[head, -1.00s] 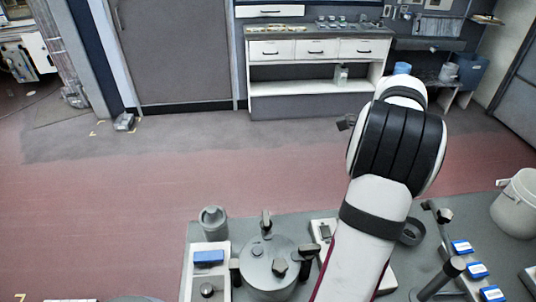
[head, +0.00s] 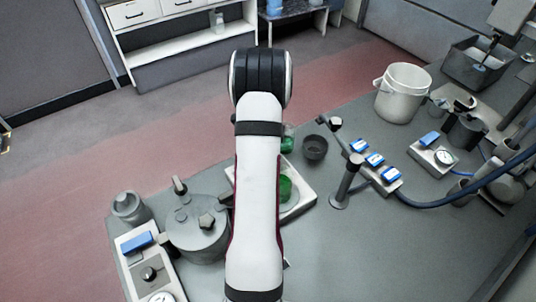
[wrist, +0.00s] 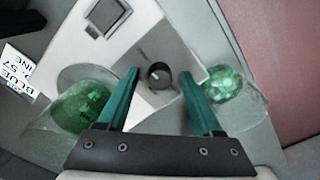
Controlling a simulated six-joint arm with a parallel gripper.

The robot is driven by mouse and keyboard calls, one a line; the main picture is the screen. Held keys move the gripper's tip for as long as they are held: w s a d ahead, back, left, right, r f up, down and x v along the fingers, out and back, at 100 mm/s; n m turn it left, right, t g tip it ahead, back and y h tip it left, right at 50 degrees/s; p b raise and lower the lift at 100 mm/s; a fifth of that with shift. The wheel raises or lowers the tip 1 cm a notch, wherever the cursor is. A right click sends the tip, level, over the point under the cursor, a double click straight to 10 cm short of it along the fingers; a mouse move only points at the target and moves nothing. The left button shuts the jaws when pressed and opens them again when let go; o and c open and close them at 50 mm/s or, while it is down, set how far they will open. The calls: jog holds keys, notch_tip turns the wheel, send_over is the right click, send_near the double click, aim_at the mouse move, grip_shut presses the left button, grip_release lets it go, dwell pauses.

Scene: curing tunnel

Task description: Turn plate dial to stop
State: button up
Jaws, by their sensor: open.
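In the wrist view, a small round dark dial (wrist: 160,76) sits on the sloped front of a white plate unit (wrist: 150,32) with a dark square window. My gripper (wrist: 158,73) is open, with its green fingers either side of the dial in the picture; I cannot tell whether they touch it. In the head view the plate unit (head: 302,202) shows beside my arm, which hides its dial and my gripper.
Glass vessels with green contents stand left (wrist: 85,104) and right (wrist: 222,84) of the dial. In the head view, a grey lidded pot (head: 197,240) and a control box with a knob (head: 135,262) are at left. A post (head: 345,183) stands right of the plate.

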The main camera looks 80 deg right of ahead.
grip_shut()
